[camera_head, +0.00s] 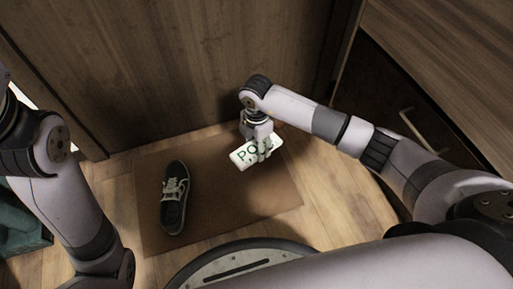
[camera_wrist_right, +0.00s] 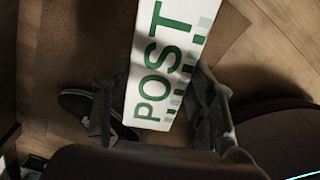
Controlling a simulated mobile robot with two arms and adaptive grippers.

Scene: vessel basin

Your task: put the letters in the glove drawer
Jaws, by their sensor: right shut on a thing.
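A white letter (camera_head: 240,157) with green "POST" print is in my right gripper (camera_head: 262,147), above the brown mat in the head view. In the right wrist view the letter (camera_wrist_right: 170,50) lies between the two dark fingers of my right gripper (camera_wrist_right: 163,100), which is shut on it. Only one letter can be made out. A dark cabinet front with a pale bar handle (camera_head: 411,124) stands at the right, partly behind my right arm; I cannot tell if it is the glove drawer. My left arm shows at the left, but its gripper is out of view.
A brown doormat (camera_head: 220,215) lies on the wood floor with a dark sneaker (camera_head: 174,205) on its left part. The sneaker partly shows in the wrist view (camera_wrist_right: 78,103). A wood panel (camera_head: 190,70) stands behind the mat. A teal container (camera_head: 22,225) is at the left edge.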

